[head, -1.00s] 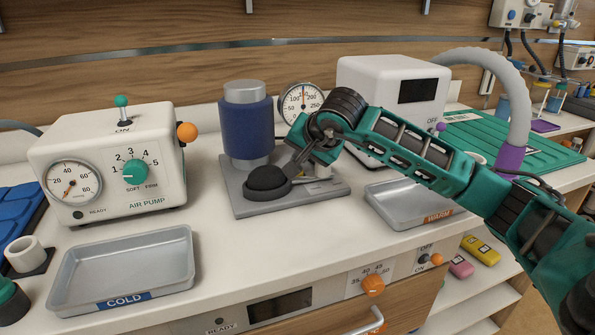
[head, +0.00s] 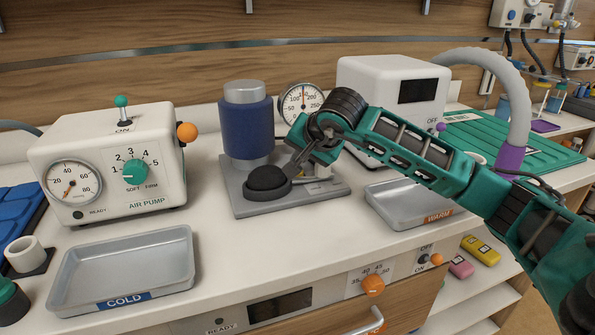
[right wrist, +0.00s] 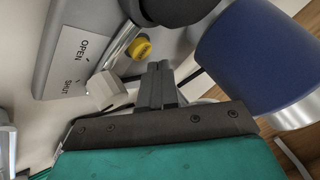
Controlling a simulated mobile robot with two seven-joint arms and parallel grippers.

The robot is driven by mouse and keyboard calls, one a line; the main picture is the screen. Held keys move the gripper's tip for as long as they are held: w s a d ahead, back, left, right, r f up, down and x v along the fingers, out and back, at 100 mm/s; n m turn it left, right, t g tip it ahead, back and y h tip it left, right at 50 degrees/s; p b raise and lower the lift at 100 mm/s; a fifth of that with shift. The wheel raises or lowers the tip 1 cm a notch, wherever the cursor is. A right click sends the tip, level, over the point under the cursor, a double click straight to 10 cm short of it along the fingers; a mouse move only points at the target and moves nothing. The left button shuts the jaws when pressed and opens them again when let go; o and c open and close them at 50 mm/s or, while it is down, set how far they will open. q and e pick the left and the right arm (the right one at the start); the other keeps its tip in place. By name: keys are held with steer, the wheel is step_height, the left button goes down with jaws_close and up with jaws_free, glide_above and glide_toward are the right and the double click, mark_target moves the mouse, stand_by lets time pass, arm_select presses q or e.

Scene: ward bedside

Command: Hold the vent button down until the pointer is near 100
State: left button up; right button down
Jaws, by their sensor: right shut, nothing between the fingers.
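The vent button, a small yellow round knob (right wrist: 139,48), shows in the right wrist view on the grey base plate (head: 240,208). In the head view it is hidden behind my right gripper. My right gripper (head: 296,168) is shut and empty, low over the base plate. In the right wrist view its fingertips (right wrist: 159,68) point down just beside the yellow button; I cannot tell whether they touch it. The round white gauge (head: 302,104) stands behind the blue cylinder (head: 246,130). Its pointer stands nearly upright, but the exact reading is too small to tell. My left gripper is out of view.
A black bulb (head: 266,180) sits at the plate's front. A white lever block (right wrist: 107,89) lies beside an OPEN/SHUT label (right wrist: 78,62), close to my fingers. The air pump (head: 110,160) stands left, the COLD tray (head: 125,270) front left, the WARM tray (head: 405,220) right.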

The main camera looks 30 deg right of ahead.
steer(key=shift+f, duration=0.15)
steer(key=shift+f+b, duration=0.3)
steer(key=shift+b, duration=0.15)
stand_by(0.3)
steer(key=shift+f, duration=0.25)
steer(key=shift+f+b, duration=0.15)
steer(key=shift+b, duration=0.2)
stand_by(0.6)
stand_by(1.1)
stand_by(1.1)
